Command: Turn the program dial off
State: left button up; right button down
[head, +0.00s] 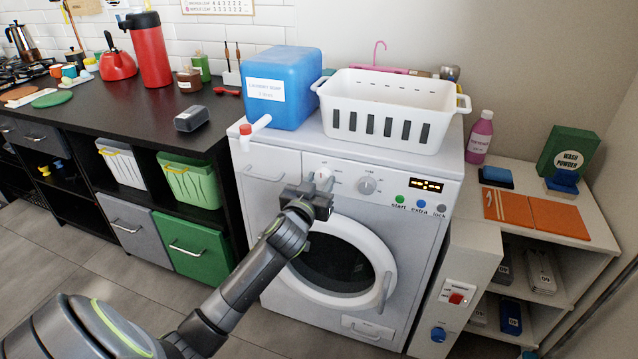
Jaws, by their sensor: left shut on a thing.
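A white washing machine (273,218) stands in the middle of the head view. Its front panel has two dials: a left dial (324,174) and a grey right dial (367,185). The print beside them is too small to read, so I cannot tell from it which one is the program dial. My left gripper (322,189) is shut on the left dial and hides its lower part. The dial's pointer direction is not clear. My right gripper is out of view.
The panel also has a lit display (426,185) and green, blue and grey buttons. The round door (383,262) is below my gripper. A blue soap container (292,100) and a white basket (390,85) stand on top. Shelves (600,215) are at the right.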

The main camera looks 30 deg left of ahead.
pick_arm(q)
jog(key=shift+f, duration=0.15)
jog(key=o, duration=1)
jog(key=p+v, duration=0.1)
jog(key=v, duration=1.6)
jog(key=shift+s, duration=0.25)
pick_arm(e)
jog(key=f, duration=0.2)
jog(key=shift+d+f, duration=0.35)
pick_arm(q)
jog(key=shift+a, duration=0.1)
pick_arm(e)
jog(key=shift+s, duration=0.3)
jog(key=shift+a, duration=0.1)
